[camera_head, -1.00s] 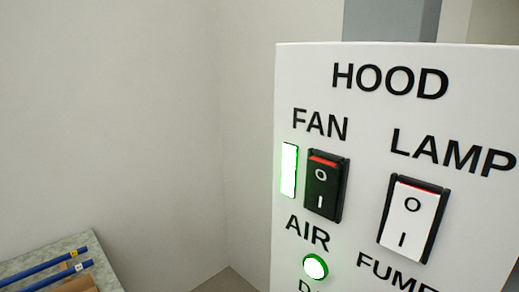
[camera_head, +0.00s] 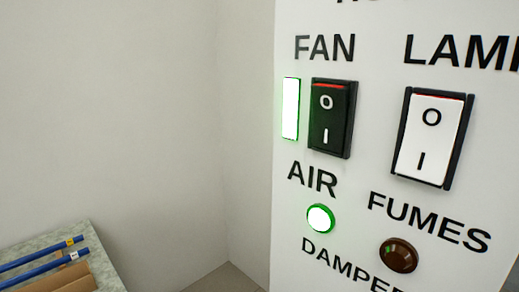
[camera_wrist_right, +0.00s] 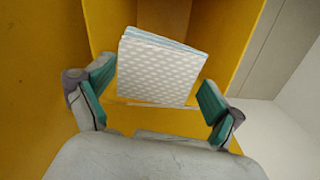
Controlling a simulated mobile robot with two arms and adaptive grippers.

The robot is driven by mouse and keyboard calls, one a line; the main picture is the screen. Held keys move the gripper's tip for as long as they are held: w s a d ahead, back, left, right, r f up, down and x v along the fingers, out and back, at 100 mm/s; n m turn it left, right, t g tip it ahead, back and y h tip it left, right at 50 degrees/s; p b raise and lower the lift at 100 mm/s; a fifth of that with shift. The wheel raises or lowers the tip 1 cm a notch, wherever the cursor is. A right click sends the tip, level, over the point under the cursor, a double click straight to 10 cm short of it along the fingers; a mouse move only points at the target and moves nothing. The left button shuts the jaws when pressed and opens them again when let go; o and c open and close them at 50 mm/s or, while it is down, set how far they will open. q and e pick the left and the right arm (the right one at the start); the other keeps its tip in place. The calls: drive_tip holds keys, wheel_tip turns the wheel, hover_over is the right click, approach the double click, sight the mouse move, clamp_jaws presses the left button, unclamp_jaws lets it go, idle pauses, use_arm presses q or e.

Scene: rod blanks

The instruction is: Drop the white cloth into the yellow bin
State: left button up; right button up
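The white cloth (camera_wrist_right: 160,68) is a folded, patterned pad with pale blue edges, seen in the right wrist view. It is just beyond the fingertips of my right gripper (camera_wrist_right: 156,84), whose teal-padded fingers are spread wide, with small gaps to the cloth on both sides. Yellow walls of the yellow bin (camera_wrist_right: 237,40) surround the cloth on the left, behind and right. I cannot tell whether the cloth rests on something or is in the air. My left gripper is not in view. Neither cloth nor bin shows in the head view.
In the head view a white hood panel (camera_head: 290,215) fills the right side, with a black fan switch (camera_head: 332,118), a white lamp switch (camera_head: 431,138), a lit green air light (camera_head: 320,218) and a dark fumes light (camera_head: 398,255). Blue rods (camera_head: 45,256) lie on a surface lower left.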

drive_tip(key=shift+r, duration=0.1)
idle(0.3)
drive_tip(key=shift+w+r, duration=0.15)
drive_tip(key=shift+r, duration=0.7)
wheel_tip(320, 180, up, 10)
